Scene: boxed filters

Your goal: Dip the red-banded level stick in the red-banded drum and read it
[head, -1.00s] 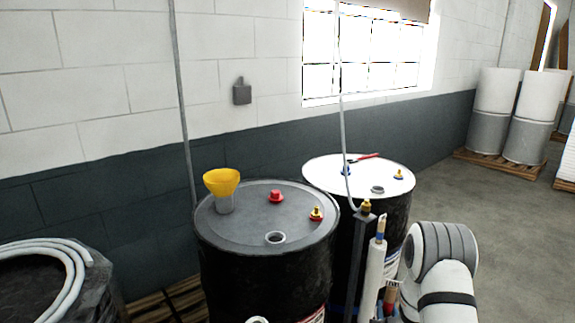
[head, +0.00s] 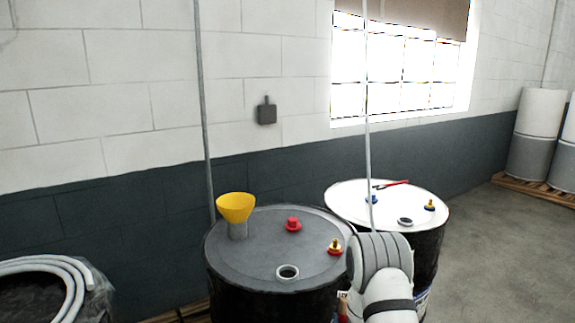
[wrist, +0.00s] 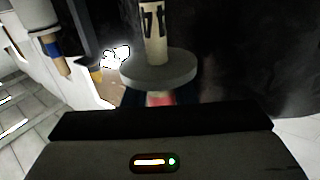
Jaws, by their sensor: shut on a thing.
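In the wrist view my gripper (wrist: 160,110) is shut on a pale stick (wrist: 154,40) with black marks. A round grey collar (wrist: 158,70) sits on it, and a red patch (wrist: 160,98) shows at the jaws. In the head view my gripper is hidden behind or below my arm; a small red piece shows beside the arm, too small to name surely. The near black drum (head: 270,307) has a grey lid, a red cap (head: 293,224), a brass fitting with a red base (head: 335,247) and an open bung hole (head: 287,272). The stick is outside that hole.
A yellow funnel (head: 235,208) stands on the near drum's lid. A white-lidded drum (head: 345,196) with blue fittings and a red-handled tool stands behind right. A blue-banded stick (wrist: 56,50) shows at left in the wrist view. A coiled hose (head: 70,275) lies at left.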

